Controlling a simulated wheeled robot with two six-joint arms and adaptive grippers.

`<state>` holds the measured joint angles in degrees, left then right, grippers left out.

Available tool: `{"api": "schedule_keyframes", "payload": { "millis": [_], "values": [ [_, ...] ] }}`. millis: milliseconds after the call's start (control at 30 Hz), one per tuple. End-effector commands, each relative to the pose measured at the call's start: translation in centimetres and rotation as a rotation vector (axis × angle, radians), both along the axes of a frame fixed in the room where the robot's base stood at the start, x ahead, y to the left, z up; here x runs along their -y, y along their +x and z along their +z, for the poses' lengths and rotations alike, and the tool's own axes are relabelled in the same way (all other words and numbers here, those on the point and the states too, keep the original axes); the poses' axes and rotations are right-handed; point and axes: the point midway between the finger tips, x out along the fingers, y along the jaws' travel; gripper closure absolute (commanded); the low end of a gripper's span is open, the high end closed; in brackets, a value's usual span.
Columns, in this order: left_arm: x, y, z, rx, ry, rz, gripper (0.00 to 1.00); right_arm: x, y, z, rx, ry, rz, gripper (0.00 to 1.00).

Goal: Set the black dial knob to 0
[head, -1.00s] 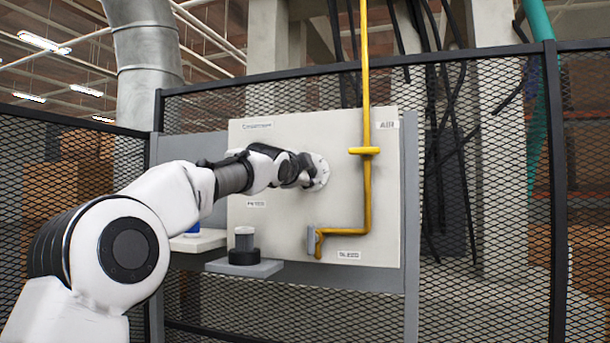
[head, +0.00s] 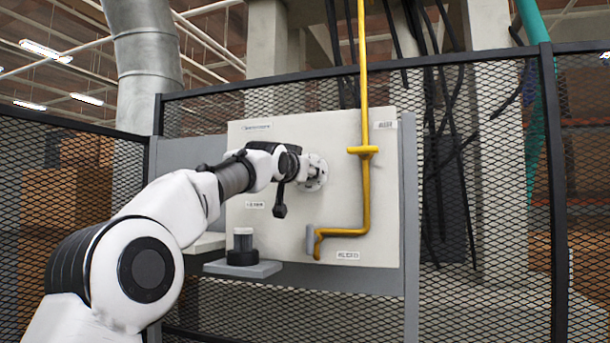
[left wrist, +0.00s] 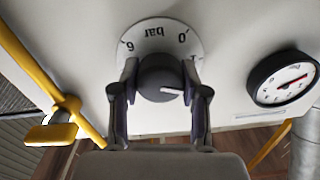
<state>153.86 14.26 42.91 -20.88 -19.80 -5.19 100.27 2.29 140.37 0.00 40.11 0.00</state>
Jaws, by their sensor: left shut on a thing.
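The black dial knob (left wrist: 158,78) sits on a round white dial plate (left wrist: 158,38) marked "bar", 6 and 0, which appears upside down in the left wrist view. The knob's white pointer line points right and slightly down in that view; the 0 is at the plate's upper right and the 6 at its upper left. My left gripper (left wrist: 158,85) is shut on the knob, one finger on each side. In the head view the left gripper (head: 303,170) is at the dial plate (head: 318,173) on the panel, and the knob is mostly hidden. My right gripper is not in view.
A yellow pipe (head: 366,200) runs down the panel (head: 270,235) right of the dial. A round black gauge with a red needle (left wrist: 284,78) shows in the left wrist view. A grey shelf (head: 243,268) carries a black-based cylinder (head: 243,250). Mesh fencing stands behind.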

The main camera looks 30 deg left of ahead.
Motion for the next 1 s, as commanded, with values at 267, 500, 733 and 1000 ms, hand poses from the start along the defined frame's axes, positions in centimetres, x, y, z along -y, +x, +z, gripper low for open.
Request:
{"api": "schedule_keyframes", "payload": {
  "millis": [267, 500, 733, 1000],
  "values": [
    [0.0, -0.1, 0.3, 0.07, -0.249, -0.002, 0.9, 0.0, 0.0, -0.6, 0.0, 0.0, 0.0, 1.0],
    [0.0, -0.1, 0.3, 0.121, -0.471, -0.002, 0.9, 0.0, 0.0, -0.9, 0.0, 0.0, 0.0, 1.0],
    [0.0, -0.1, 0.2, 0.171, -0.685, -0.004, 0.9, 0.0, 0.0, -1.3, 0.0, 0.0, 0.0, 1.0],
    [0.0, -0.1, 0.2, 0.226, -0.919, -0.005, 0.9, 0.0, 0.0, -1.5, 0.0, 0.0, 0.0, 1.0]
  ]
}}
